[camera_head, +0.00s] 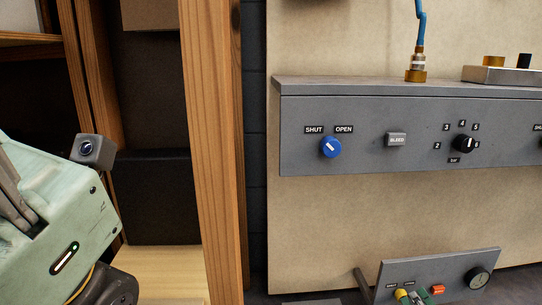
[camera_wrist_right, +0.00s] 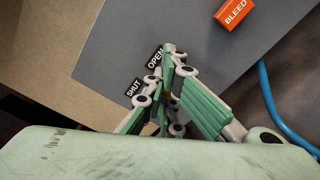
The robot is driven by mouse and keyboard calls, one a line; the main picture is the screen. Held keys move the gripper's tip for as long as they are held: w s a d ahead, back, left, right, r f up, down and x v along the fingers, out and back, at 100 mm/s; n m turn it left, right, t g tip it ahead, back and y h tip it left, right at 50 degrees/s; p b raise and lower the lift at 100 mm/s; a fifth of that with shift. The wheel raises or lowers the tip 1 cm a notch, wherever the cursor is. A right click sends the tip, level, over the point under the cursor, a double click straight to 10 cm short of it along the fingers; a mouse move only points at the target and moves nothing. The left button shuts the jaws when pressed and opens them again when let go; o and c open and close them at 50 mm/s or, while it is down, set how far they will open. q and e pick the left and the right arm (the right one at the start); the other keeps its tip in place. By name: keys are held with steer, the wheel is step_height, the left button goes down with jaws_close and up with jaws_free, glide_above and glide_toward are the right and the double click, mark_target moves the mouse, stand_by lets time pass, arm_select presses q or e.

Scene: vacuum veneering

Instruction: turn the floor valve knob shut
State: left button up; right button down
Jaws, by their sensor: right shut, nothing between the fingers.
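The lower panel (camera_head: 455,265) at the bottom of the head view carries small labels and a yellow knob (camera_head: 401,296), cut by the frame edge. The green fingers of my right gripper (camera_head: 416,298) are beside that knob. In the right wrist view my right gripper (camera_wrist_right: 169,68) is shut and empty, its tips over the panel by the SHUT (camera_wrist_right: 134,88) and OPEN (camera_wrist_right: 155,57) labels. The fingers hide most of the knob there, so its setting and any contact cannot be told.
The upper grey panel (camera_head: 370,120) has a blue knob (camera_head: 331,147) and a black selector (camera_head: 464,144). An orange BLEED button (camera_wrist_right: 235,14) and a blue hose (camera_wrist_right: 272,100) are close to my right gripper. A wooden post (camera_head: 212,130) stands left.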

steer(key=s+p, duration=0.1)
steer(key=s, duration=0.5)
steer(key=shift+d, duration=0.3)
steer(key=w+n+b, duration=0.1)
steer(key=n, duration=0.3)
steer(key=w+a+r+n+b, duration=0.1)
steer(key=w+n, duration=0.1)
steer(key=n, duration=0.2)
steer(key=w+a+n+b, duration=0.1)
steer(key=w+n, duration=0.1)
steer(key=n, duration=0.2)
steer(key=shift+w+a+r, duration=0.15)
steer(key=shift+a+r, duration=0.1)
steer(key=shift+w, duration=0.15)
steer(key=shift+a+r+b, duration=0.1)
steer(key=shift+b, duration=0.2)
